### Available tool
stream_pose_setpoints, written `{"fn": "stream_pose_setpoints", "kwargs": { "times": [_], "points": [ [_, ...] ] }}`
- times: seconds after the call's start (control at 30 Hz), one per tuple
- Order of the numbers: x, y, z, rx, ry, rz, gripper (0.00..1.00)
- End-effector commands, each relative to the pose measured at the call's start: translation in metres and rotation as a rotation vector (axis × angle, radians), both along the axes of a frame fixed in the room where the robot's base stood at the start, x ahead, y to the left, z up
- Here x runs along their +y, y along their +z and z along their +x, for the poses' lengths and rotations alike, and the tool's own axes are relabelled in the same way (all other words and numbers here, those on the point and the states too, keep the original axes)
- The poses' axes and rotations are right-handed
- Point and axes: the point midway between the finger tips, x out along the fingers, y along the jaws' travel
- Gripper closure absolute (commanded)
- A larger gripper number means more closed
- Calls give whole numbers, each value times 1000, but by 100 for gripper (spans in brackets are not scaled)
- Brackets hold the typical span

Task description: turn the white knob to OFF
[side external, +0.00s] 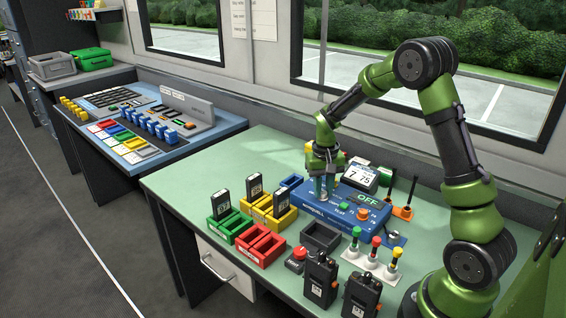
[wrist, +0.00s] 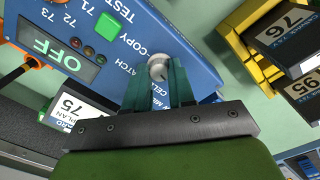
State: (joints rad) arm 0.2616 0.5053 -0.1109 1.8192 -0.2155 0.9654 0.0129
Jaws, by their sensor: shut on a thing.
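The white knob (wrist: 158,67) sits on the blue test box (wrist: 190,50), between my gripper's teal fingers (wrist: 160,85) in the wrist view. My gripper is shut on the knob from above. In the side view my gripper (side external: 324,188) points down at the left part of the blue box (side external: 313,208) and hides the knob. The box's display (side external: 368,198) reads OFF in green, and it also shows in the wrist view (wrist: 58,47). Printed words such as COPY lie near the knob. I cannot tell where the knob's pointer aims.
A display card (side external: 357,175) stands behind the box. Yellow (side external: 281,222), green (side external: 229,228) and red (side external: 259,245) trays stand at the left. A grey tray (side external: 320,235) and radios (side external: 321,278) are in front. A screwdriver (side external: 404,208) stands at the right.

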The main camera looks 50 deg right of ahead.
Motion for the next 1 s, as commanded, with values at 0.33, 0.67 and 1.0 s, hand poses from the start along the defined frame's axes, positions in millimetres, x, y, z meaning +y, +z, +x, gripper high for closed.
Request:
{"fn": "stream_pose_setpoints", "kwargs": {
  "times": [0.33, 0.67, 1.0],
  "points": [
    [0, 1, 0, -1, 161, 1, 100],
    [0, 1, 0, 0, 200, 0, 100],
    [0, 1, 0, -1, 200, -1, 67]
  ]
}}
